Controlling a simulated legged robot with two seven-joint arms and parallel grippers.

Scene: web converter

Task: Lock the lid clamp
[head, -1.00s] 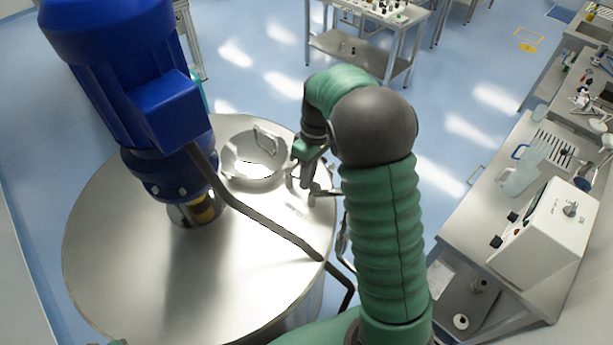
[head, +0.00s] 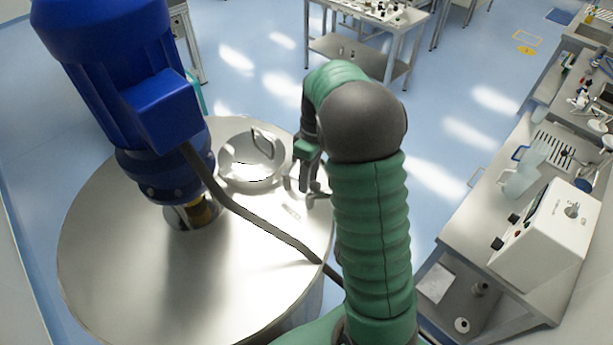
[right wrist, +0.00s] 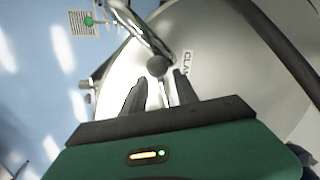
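The clamp lever (right wrist: 148,32) is a shiny metal bar with a dark round knob (right wrist: 157,66), seen in the right wrist view beside a partly visible clamp label (right wrist: 187,62). My right gripper (right wrist: 161,80) is open, its two dark fingers apart on either side of a thin metal part just below the knob. I cannot tell whether they touch it. In the head view my right gripper (head: 305,188) is over the tank's right rim, beside the round hatch lid (head: 243,176) with its raised handle. My right arm hides part of the rim. My left gripper is not in view.
The steel tank top (head: 120,260) carries a blue motor (head: 120,90) on the left. A dark bent pipe (head: 255,218) crosses the tank toward my right arm. A bench with a white instrument (head: 548,235) stands at the right. Blue floor is clear between.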

